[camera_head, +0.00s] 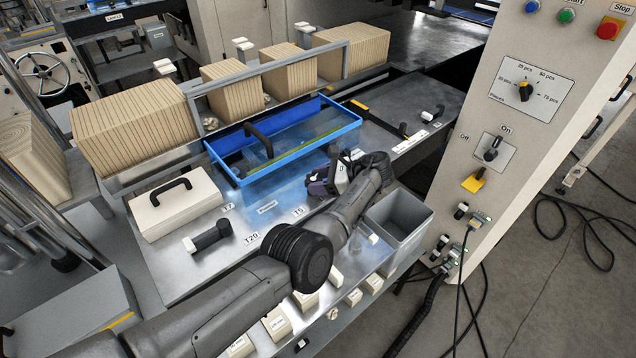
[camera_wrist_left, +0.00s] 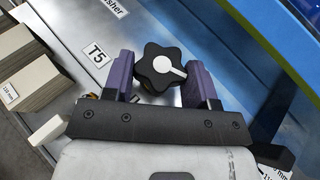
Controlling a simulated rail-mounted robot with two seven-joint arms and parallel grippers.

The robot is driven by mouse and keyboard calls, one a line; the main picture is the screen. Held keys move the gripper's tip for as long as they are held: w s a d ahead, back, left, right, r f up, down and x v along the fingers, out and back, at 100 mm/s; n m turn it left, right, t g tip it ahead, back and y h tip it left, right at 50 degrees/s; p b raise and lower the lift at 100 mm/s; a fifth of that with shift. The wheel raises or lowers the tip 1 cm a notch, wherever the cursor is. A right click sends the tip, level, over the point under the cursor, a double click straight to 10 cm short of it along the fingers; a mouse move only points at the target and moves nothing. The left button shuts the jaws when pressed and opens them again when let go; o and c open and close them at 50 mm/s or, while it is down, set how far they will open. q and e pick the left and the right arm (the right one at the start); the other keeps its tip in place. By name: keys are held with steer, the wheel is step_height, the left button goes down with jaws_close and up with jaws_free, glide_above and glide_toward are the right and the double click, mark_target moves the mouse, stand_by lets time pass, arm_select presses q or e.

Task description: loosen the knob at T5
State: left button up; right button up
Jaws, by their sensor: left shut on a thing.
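In the left wrist view, a black star-shaped knob (camera_wrist_left: 158,68) with a white pointer mark sits on the grey panel beside the T5 label (camera_wrist_left: 96,54). My left gripper (camera_wrist_left: 160,80) has its purple fingers on both sides of the knob and is shut on it. In the head view, my left gripper (camera_head: 326,183) is low over the panel near the T5 label (camera_head: 298,211), just in front of the blue tray. The knob is hidden there by the gripper and arm. My right gripper is in neither view.
The blue-rimmed tray (camera_head: 285,171) with a black handle lies behind the gripper. A grey open bin (camera_head: 397,222) stands right of my arm. A T20 black handle (camera_head: 211,236) and a cream box (camera_head: 176,203) are left. The control cabinet (camera_head: 515,110) stands right.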

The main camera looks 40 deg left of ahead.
arm_select(q)
steer(key=shift+f, duration=0.2)
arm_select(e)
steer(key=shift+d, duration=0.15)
arm_select(q)
steer(key=o, duration=0.7)
steer(key=shift+o, duration=1.1)
steer(key=shift+r, duration=0.15)
